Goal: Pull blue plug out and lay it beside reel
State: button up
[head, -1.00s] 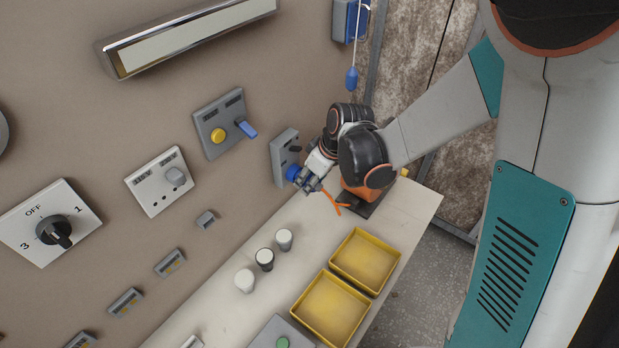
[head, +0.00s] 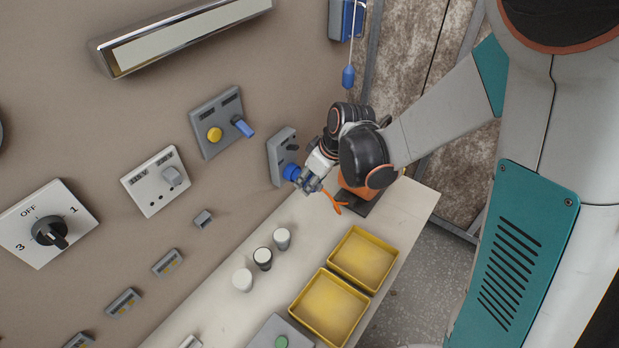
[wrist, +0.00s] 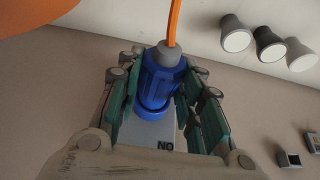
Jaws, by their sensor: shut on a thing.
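The blue plug (wrist: 160,78) is between the two finger pads of my gripper (wrist: 165,105) in the wrist view, with its orange cable leaving from the grey end. In the head view the blue plug (head: 292,172) is at the front of a grey wall socket box (head: 281,158), with my gripper (head: 304,180) shut on it from the right. I cannot tell whether its pins are still in the socket. The orange reel (head: 358,197) stands on a dark base on the shelf, partly hidden behind my wrist.
The pale shelf (head: 222,312) holds several small cups, such as a white one (head: 242,280), and two yellow trays (head: 330,333). Wall switches and a blue pull cord weight (head: 348,77) are nearby. Shelf space between the cups and the reel looks free.

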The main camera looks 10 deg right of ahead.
jog(key=shift+s+d, duration=1.05)
jog(key=shift+f+b, duration=0.1)
jog(key=shift+b, duration=0.3)
